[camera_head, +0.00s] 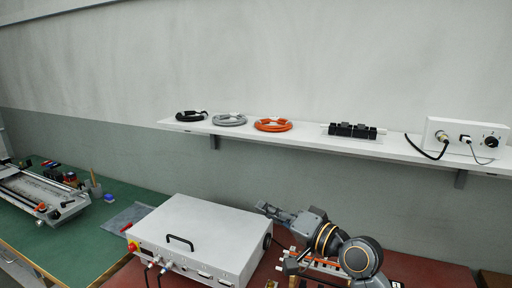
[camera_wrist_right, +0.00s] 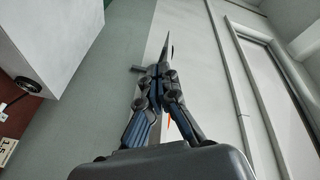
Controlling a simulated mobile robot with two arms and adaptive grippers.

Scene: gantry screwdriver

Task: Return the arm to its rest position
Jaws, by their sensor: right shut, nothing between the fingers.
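My right gripper (camera_head: 266,209) is at the right end of the white control box (camera_head: 203,236), close to its top right edge in the head view. In the right wrist view my right gripper (camera_wrist_right: 163,66) has its fingers together with nothing between them. The right arm comes up from the lower right of the head view, over the red table (camera_head: 425,271). My left gripper is not in view.
A wall shelf (camera_head: 390,149) carries black, grey and orange cable coils (camera_head: 273,125), a black connector block (camera_head: 352,130) and a white socket box (camera_head: 465,138). A green table (camera_head: 70,244) with a gantry device (camera_head: 42,193) stands at left. A rack with orange parts (camera_head: 322,264) lies behind my arm.

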